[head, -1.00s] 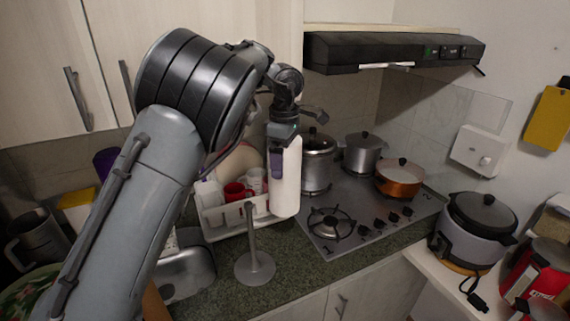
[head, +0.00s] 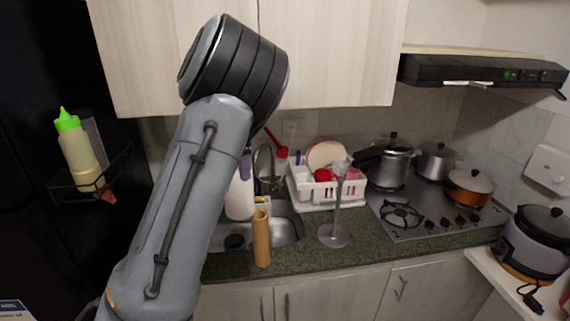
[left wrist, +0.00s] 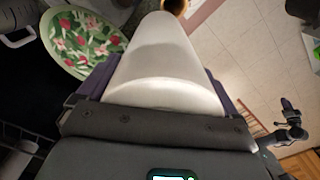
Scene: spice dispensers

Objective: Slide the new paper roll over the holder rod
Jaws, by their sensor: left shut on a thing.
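The white paper roll (head: 240,196) is upright at the sink's left side in the head view, partly hidden behind my left arm. My left gripper (head: 246,165) is shut on it, with only a purple finger showing. In the left wrist view the roll (left wrist: 165,65) sits between the purple fingers of that gripper (left wrist: 160,88). The grey holder rod (head: 337,200) stands upright on its round base on the counter, to the right of the roll and apart from it. The right gripper is absent from the head view; a dark jointed part in the left wrist view may be my right arm.
A brown cardboard tube (head: 261,240) stands at the sink's front edge, between roll and holder. A white dish rack (head: 325,190) with cups is behind the holder. The stove (head: 420,217) with pots is to the right. A squeeze bottle (head: 78,150) is on a left side shelf.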

